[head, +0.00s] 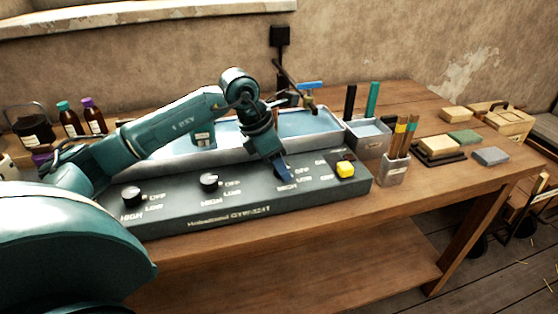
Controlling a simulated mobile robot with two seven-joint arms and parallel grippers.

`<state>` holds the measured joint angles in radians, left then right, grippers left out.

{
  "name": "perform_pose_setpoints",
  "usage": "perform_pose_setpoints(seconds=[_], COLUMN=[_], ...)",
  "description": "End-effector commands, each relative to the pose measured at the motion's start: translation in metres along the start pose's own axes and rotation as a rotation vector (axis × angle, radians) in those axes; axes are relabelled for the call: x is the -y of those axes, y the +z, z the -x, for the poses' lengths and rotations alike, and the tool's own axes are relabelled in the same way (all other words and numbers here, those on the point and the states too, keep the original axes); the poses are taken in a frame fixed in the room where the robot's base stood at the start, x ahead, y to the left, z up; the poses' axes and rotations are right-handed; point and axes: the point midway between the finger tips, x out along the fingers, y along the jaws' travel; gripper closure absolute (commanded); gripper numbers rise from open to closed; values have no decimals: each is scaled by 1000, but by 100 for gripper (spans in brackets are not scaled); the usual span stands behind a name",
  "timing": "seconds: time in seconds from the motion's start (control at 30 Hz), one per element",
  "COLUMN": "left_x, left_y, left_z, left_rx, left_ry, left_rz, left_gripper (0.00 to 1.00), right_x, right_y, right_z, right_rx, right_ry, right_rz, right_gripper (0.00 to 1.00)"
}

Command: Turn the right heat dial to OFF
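The dark grey control panel (250,208) lies along the table's front, with HIGH, LOW and OFF lettered by its dials. The left dial (132,195) and the middle dial (208,181) are black knobs with a light top. My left gripper (283,173) points down at the panel over the spot of the right heat dial, beside its HIGH, LOW and OFF letters. The gripper hides that dial, so its setting and any contact cannot be told. The finger gap does not show clearly. My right gripper is not in view.
A yellow switch (345,169) sits at the panel's right end. Behind the panel is a metal basin (325,135) with a tap (310,98). A cup of brushes (394,172) stands right of the panel. Bottles (93,115) stand at the back left. The table's front right is clear.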

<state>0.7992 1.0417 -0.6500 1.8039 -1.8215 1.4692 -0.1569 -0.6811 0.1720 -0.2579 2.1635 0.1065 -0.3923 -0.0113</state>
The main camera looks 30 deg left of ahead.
Motion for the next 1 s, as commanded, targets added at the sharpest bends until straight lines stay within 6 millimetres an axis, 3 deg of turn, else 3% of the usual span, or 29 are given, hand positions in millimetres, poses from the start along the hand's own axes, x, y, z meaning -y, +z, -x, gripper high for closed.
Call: perform_pose_setpoints(seconds=[0.43,0.77,1.0], left_x=[0,1,2], left_y=[0,0,0], left_z=[0,0,-1], left_rx=[0,1,2], left_ry=[-1,19,78], left_rz=[0,48,190], left_gripper=[89,89,89], right_x=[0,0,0], right_y=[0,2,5], right_z=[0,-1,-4], right_rx=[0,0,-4], right_ry=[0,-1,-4], right_rz=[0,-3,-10], right_gripper=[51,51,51])
